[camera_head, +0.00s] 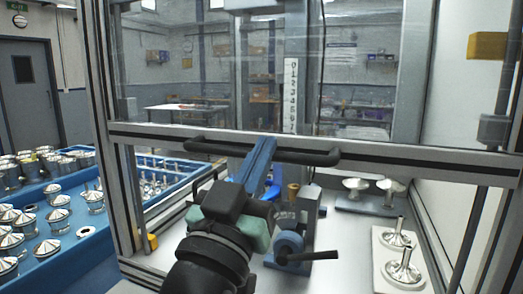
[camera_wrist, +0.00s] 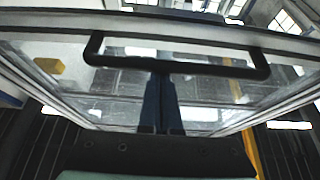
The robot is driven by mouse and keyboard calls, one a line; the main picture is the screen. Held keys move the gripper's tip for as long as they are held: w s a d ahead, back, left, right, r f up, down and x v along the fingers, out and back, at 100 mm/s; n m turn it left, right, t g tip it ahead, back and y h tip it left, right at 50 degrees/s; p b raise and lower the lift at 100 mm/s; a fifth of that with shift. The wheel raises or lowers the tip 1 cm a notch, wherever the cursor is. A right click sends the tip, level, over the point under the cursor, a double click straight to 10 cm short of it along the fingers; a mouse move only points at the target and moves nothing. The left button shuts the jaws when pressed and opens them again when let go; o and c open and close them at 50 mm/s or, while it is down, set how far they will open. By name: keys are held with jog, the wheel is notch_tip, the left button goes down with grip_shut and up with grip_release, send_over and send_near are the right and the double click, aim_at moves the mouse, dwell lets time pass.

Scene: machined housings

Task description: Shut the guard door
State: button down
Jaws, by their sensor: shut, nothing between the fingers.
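The guard door (camera_head: 400,156) is a clear panel in a metal frame, seen raised in the head view, with an open gap below its lower rail. A black bar handle (camera_head: 315,157) runs along that rail; it also crosses the upper part of the wrist view (camera_wrist: 215,69). My gripper (camera_head: 262,147) is shut and empty, its blue fingers pointing up and away at the middle of the handle. In the wrist view the fingertips (camera_wrist: 162,80) meet or overlap the bar; I cannot tell whether they touch it.
Inside the enclosure, below the door, stand a grey fixture with a black lever (camera_head: 310,256) and a white plate (camera_head: 398,258) with metal parts. A blue table (camera_head: 75,262) with several machined housings lies to the left. Metal posts frame the opening on both sides.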

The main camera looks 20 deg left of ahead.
notch_tip(320, 180, down, 30)
jog(key=b, duration=2.5)
jog(key=shift+w+r, duration=0.1)
jog(key=shift+w, duration=0.05)
notch_tip(320, 180, up, 5)
jog(key=p, duration=0.4)
jog(key=f+b+v, duration=0.1)
jog(key=b+v, duration=0.1)
jog(key=v, duration=0.8)
jog(key=s+d+r+t+p, duration=0.1)
jog(key=s+d+r+t, duration=0.1)
jog(key=d+r, duration=0.65)
jog(key=s+d+r+t+p, duration=0.2)
jog(key=d+r, duration=0.3)
jog(key=r, duration=0.7)
notch_tip(320, 180, up, 37)
jog(key=a+p, duration=0.1)
jog(key=p, duration=3.6)
jog(key=shift+w+y+p, duration=0.25)
jog(key=shift+y+p, duration=0.05)
jog(key=shift+y, duration=0.1)
